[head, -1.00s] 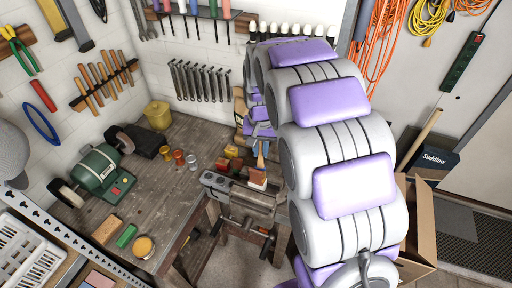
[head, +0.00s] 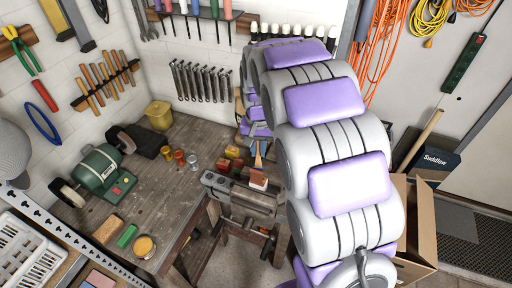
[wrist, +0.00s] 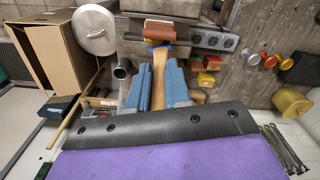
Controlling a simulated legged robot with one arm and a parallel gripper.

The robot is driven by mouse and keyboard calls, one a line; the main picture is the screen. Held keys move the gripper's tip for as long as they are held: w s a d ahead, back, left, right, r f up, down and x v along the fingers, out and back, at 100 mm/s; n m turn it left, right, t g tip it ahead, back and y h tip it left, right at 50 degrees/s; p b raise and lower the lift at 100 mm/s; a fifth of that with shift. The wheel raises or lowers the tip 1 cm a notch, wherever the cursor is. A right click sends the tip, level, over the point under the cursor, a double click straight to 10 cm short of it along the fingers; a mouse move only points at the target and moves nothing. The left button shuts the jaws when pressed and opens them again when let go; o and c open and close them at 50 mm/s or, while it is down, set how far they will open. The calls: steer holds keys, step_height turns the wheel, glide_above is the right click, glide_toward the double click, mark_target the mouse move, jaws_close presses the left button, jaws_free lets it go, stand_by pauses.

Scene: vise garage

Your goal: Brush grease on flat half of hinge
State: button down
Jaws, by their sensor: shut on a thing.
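My gripper (wrist: 159,82) has blue fingers and is shut on the wooden handle of a brush (wrist: 158,64). The brush has a blue band and a wide reddish-brown head that points away from the gripper. In the head view the brush (head: 258,172) is upright, head down, with a white lower edge, over the vise (head: 240,197). The vise also shows at the top of the wrist view (wrist: 213,40). I cannot clearly make out the hinge or tell whether the bristles touch it. My arm hides part of the vise area in the head view.
Small red and yellow blocks (head: 230,159) lie behind the vise on the workbench (head: 178,197). A cardboard box (head: 420,220) stands on the right.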

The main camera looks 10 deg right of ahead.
steer(key=shift+s+d, duration=0.3)
steer(key=shift+d, duration=0.1)
steer(key=shift+w+a, duration=0.1)
steer(key=shift+w+a, duration=0.4)
steer(key=shift+a, duration=0.15)
steer(key=shift+s+d, duration=0.1)
steer(key=shift+d, duration=0.05)
steer(key=shift+s+d, duration=0.4)
steer(key=shift+d, duration=0.1)
steer(key=shift+w+a, duration=0.1)
steer(key=shift+a, duration=0.05)
steer(key=shift+w+a, duration=0.4)
steer(key=shift+a, duration=0.1)
steer(key=shift+s+d, duration=0.1)
steer(key=shift+d, duration=0.05)
steer(key=shift+s+d, duration=0.4)
steer(key=shift+d, duration=0.1)
